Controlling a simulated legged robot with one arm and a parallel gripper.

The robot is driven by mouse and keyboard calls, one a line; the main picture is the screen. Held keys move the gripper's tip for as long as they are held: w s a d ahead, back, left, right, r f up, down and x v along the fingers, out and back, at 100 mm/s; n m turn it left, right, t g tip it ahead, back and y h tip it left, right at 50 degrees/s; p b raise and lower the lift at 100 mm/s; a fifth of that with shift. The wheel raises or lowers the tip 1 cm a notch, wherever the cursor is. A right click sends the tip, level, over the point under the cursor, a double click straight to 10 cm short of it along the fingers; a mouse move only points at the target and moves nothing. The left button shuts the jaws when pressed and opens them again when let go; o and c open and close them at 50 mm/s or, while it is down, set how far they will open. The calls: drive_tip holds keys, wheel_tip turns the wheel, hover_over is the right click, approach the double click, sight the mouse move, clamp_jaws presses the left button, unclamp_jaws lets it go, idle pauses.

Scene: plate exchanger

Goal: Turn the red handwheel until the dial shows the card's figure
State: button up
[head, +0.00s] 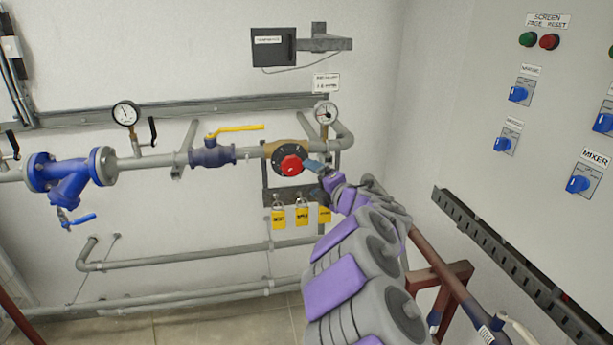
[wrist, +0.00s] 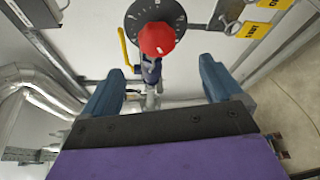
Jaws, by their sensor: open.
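The red handwheel (head: 291,165) sits on the pipe at the back wall, with a black scale plate around it. In the wrist view the red handwheel (wrist: 157,38) and its black marked disc (wrist: 140,14) are ahead of my fingers, near the top. My gripper (head: 315,165) is just right of the handwheel in the head view. Its two blue fingers (wrist: 160,80) are apart and empty, and the handwheel appears beyond them, not gripped. A white card (head: 326,83) hangs above a round dial (head: 325,113); the print and the needle reading are too small to tell.
A yellow-lever valve (head: 212,153) and another gauge (head: 126,113) are on the pipe to the left. Yellow tags with padlocks (head: 301,215) hang below the handwheel. A control panel (head: 540,120) with blue switches stands at right. A brown rail (head: 435,260) is beside my arm.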

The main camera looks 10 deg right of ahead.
drive_tip(key=shift+v, duration=2.8)
